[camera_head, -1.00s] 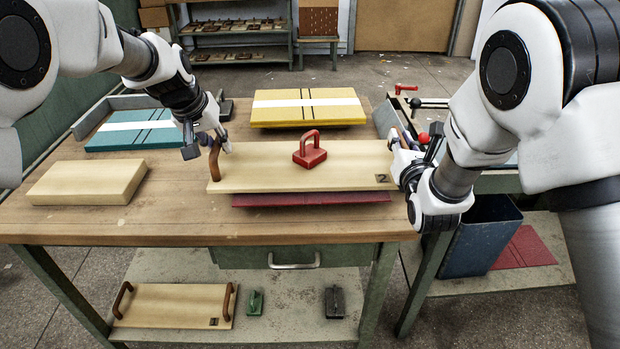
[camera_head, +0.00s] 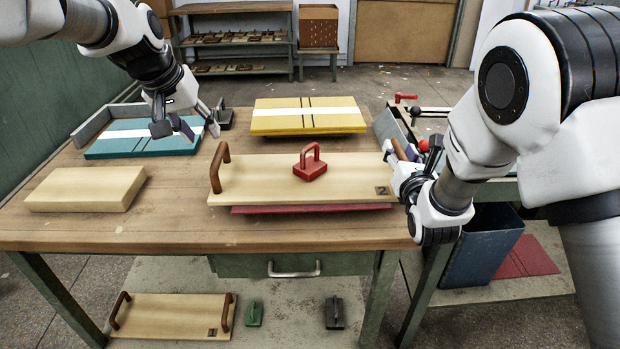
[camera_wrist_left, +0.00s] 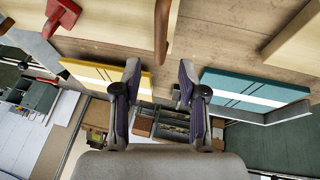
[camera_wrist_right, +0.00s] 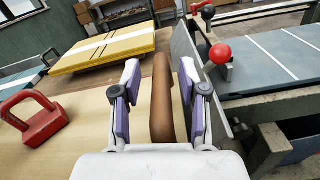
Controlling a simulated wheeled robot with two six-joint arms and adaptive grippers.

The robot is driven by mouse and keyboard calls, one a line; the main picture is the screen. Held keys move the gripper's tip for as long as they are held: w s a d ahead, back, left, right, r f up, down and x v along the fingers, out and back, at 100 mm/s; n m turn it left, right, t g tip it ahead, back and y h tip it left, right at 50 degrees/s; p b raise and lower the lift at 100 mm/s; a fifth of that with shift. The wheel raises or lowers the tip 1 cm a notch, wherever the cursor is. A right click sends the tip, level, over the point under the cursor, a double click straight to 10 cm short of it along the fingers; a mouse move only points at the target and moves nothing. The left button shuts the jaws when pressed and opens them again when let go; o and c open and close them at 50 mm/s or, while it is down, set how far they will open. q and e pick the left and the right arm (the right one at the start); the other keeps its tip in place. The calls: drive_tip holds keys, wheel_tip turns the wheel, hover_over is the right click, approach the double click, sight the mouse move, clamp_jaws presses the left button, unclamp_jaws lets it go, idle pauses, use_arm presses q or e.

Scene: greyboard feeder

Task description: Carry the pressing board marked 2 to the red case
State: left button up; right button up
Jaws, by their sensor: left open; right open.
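The pressing board marked 2 (camera_head: 260,180) is a pale wooden board lying over the red case (camera_head: 310,209), whose front edge shows beneath it. A red weight with a handle (camera_head: 310,168) stands on the board. My left gripper (camera_head: 186,129) is open and empty, behind and left of the board's left brown handle (camera_head: 217,168). In the left wrist view that handle (camera_wrist_left: 164,25) is clear of the fingers (camera_wrist_left: 158,75). My right gripper (camera_head: 393,160) is open; in the right wrist view its fingers (camera_wrist_right: 159,75) stand either side of the right handle (camera_wrist_right: 162,110).
A teal case (camera_head: 140,148) lies at the back left and a yellow case (camera_head: 310,124) at the back. A plain pale block (camera_head: 85,188) lies at the left. Another handled board (camera_head: 170,315) is on the lower shelf. A side bench with a red knob (camera_wrist_right: 220,53) adjoins the right.

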drive_tip(key=shift+s, duration=0.2)
use_arm(q)
drive_tip(key=v, duration=0.2)
drive_tip(key=shift+s+r, duration=0.15)
drive_tip(key=shift+r, duration=0.2)
use_arm(e)
drive_tip(key=s, duration=1.1)
drive_tip(key=shift+s, duration=0.3)
